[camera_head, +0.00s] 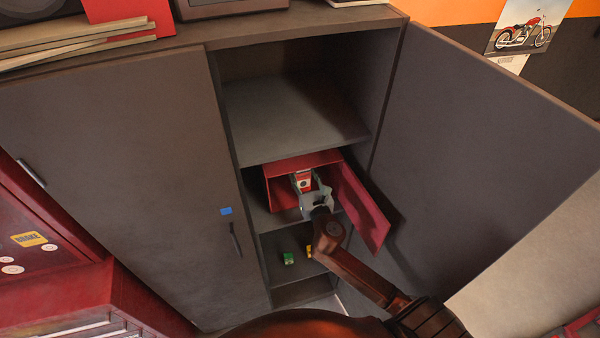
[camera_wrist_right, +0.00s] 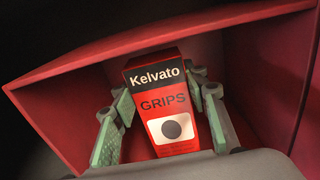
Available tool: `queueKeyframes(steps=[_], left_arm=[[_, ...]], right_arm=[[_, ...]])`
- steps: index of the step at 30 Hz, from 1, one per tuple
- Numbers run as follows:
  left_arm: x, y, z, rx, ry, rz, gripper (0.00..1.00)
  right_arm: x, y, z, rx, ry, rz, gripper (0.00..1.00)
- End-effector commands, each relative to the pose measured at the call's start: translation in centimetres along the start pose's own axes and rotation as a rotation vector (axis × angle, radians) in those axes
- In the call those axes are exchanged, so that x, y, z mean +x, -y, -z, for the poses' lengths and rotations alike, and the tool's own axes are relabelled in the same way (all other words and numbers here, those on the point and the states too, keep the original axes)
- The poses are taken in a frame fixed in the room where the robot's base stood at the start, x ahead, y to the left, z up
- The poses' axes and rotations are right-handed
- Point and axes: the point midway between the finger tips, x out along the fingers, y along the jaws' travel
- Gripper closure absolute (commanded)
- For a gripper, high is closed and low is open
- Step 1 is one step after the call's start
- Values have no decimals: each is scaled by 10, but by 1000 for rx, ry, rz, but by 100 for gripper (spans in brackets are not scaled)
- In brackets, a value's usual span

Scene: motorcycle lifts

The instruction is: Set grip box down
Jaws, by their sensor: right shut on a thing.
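The grip box (camera_wrist_right: 158,78) is a red carton with a black top band reading "Kelvato" and the word "GRIPS". It also shows in the head view (camera_head: 302,180), inside a red open-fronted compartment (camera_head: 283,170) on a cabinet shelf. My right gripper (camera_head: 308,189) reaches into the compartment and is shut on the grip box, with a finger on each side of it. The box looks upright, slightly tilted in the wrist view. Its lower end is hidden there, so I cannot tell whether it touches the compartment floor. My left gripper is not in view.
The compartment's red door (camera_head: 362,207) hangs open to the right of my arm. The cabinet's right door (camera_head: 490,150) is open; the left door (camera_head: 120,180) is closed. A green item (camera_head: 288,258) and a yellow item (camera_head: 309,251) sit on a lower shelf. The upper shelf (camera_head: 290,120) is bare.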

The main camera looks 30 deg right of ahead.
Motion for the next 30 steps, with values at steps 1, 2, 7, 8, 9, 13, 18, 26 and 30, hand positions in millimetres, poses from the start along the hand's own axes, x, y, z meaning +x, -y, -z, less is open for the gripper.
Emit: queueKeyframes(steps=[1,2,7,8,9,13,18,26,30], left_arm=[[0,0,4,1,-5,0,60],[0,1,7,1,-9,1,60],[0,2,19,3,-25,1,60],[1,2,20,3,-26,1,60],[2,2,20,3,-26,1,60],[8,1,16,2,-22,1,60],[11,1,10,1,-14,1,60],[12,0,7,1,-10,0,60],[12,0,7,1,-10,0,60]], right_arm=[[9,0,-1,0,2,0,92],[13,0,-1,0,2,0,92],[22,0,2,1,0,0,92],[23,0,4,1,0,0,92],[22,0,8,1,-1,0,92],[22,0,28,2,-3,0,92],[22,0,36,0,0,-1,92],[22,0,38,0,0,-2,92],[22,0,39,0,-1,-1,52]])
